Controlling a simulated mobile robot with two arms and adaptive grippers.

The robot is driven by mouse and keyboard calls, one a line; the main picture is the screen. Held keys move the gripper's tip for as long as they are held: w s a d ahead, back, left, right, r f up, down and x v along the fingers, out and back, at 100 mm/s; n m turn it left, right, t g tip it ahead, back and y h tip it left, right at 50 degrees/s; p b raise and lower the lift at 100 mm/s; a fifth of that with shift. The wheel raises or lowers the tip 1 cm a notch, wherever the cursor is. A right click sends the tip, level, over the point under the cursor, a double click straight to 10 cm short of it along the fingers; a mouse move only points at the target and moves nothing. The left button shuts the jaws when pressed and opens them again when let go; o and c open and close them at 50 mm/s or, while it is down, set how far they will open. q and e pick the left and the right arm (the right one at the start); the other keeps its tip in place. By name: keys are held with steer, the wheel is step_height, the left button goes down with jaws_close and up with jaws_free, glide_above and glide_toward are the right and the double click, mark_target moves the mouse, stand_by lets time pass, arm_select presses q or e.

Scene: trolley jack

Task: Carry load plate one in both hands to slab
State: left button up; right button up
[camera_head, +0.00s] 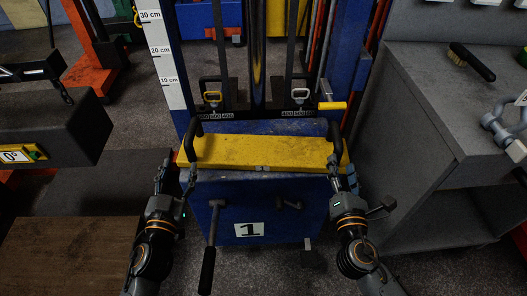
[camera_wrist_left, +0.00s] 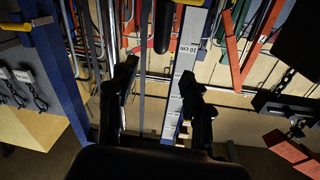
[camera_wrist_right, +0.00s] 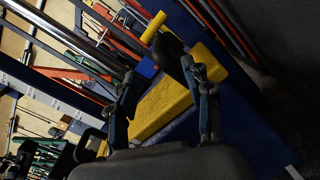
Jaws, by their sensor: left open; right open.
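A yellow plate (camera_head: 262,151), which I take to be load plate one, lies flat on a blue block marked "1". It has a black handle at its left end (camera_head: 190,140) and one at its right end (camera_head: 336,138). My left gripper (camera_head: 178,172) is open and empty near the left end, below that handle. My right gripper (camera_head: 343,172) is open near the right end. In the right wrist view the yellow plate (camera_wrist_right: 175,105) shows between and beyond its fingers (camera_wrist_right: 160,78). The left wrist view shows open fingers (camera_wrist_left: 157,85) and no plate. I cannot tell which surface is the slab.
A blue mast with a white centimetre scale (camera_head: 163,60) stands behind the plate. A grey cabinet (camera_head: 440,110) with a brush (camera_head: 472,62) and shackle is at right. A brown board (camera_head: 70,255) lies lower left.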

mark_target(190, 129)
arm_select(q)
steer(key=w, duration=0.9)
steer(key=w+d, duration=0.1)
steer(key=w, duration=0.3)
steer(key=shift+w, duration=0.15)
arm_select(e)
steer(key=w, duration=0.9)
steer(key=w+d, duration=0.1)
steer(key=w, duration=0.3)
steer(key=shift+w, duration=0.15)
arm_select(q)
jaws_close()
arm_select(e)
jaws_close()
arm_select(q)
steer(key=shift+r, duration=0.3)
arm_select(e)
steer(key=shift+r, duration=0.25)
arm_select(q)
steer(key=shift+w, duration=0.1)
arm_select(e)
steer(key=shift+w, duration=0.1)
